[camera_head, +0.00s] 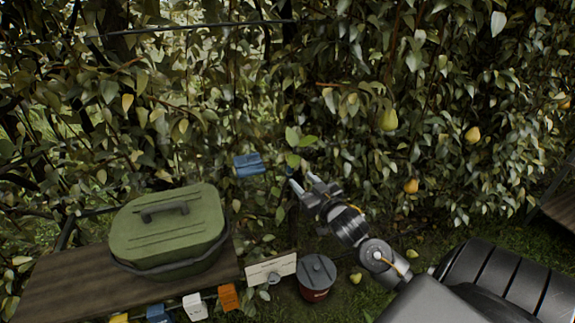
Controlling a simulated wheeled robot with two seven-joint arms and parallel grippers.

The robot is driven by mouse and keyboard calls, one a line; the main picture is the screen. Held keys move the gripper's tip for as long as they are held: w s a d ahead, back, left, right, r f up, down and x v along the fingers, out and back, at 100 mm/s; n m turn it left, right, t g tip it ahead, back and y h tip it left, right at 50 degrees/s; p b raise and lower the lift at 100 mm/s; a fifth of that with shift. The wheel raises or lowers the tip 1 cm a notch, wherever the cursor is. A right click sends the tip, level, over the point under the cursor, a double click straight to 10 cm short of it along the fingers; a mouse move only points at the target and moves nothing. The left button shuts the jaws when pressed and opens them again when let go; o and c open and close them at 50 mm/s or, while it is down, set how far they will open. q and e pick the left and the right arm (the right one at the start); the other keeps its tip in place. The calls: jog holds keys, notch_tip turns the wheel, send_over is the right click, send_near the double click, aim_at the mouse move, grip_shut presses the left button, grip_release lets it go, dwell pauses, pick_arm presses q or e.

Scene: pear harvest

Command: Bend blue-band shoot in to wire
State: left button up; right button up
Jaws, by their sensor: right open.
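A shoot with bright green leaves (293,138) stands out in front of the darker foliage near the middle of the view. A small blue spot (290,172) shows just below it, beside my fingertips; I cannot tell for sure that it is the band. My right gripper (303,183) is open and points up and left at the foot of this shoot. No hold on the shoot shows. A dark horizontal wire (200,27) crosses the foliage at the upper left. My left gripper is out of view.
A blue piece (248,165) hangs left of the shoot. A green lidded box (170,225) stands on a wooden bench (70,287). Coloured tags, a sign (270,269) and a grey-lidded pot (317,275) are below. Pears (388,120) hang at the right.

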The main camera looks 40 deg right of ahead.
aim_at(292, 170)
jog(key=w, duration=0.3)
jog(key=w+d+p, duration=0.1)
jog(key=w, duration=0.2)
jog(key=w+p, duration=0.1)
jog(key=w, duration=0.2)
jog(key=shift+w+d, duration=0.25)
jog(key=shift+w, duration=0.05)
grip_shut()
